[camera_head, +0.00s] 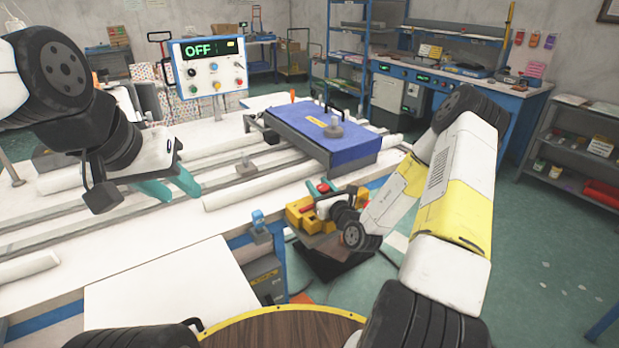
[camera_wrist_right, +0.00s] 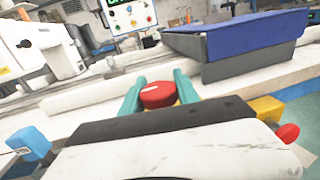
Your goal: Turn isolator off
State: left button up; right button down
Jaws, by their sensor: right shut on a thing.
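The isolator is a yellow box (camera_head: 303,214) with a red knob (camera_head: 323,187) on top, at the front edge of the white bench. My right gripper (camera_wrist_right: 157,93) is shut on the red knob, with one teal finger on each side of it in the right wrist view. In the head view my right wrist hides part of the yellow box. The control panel (camera_head: 208,66) stands at the back with its display reading OFF. My left gripper (camera_head: 172,185) is above the bench at the left, its teal fingers apart and nothing between them.
A blue-covered block (camera_head: 330,137) with a grey fitting on top lies on the bench rails, behind the isolator. A small blue part (camera_head: 258,218) sits at the bench's front edge. White rails run along the bench. Shelves (camera_head: 590,140) stand at the far right.

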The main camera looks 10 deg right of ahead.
dwell(0.5)
jog(key=c, duration=0.9)
grip_release()
jog(key=v, duration=0.7)
jog(key=shift+s+r, duration=0.1)
jog(key=shift+s, duration=0.3)
jog(key=shift+s+d, duration=0.1)
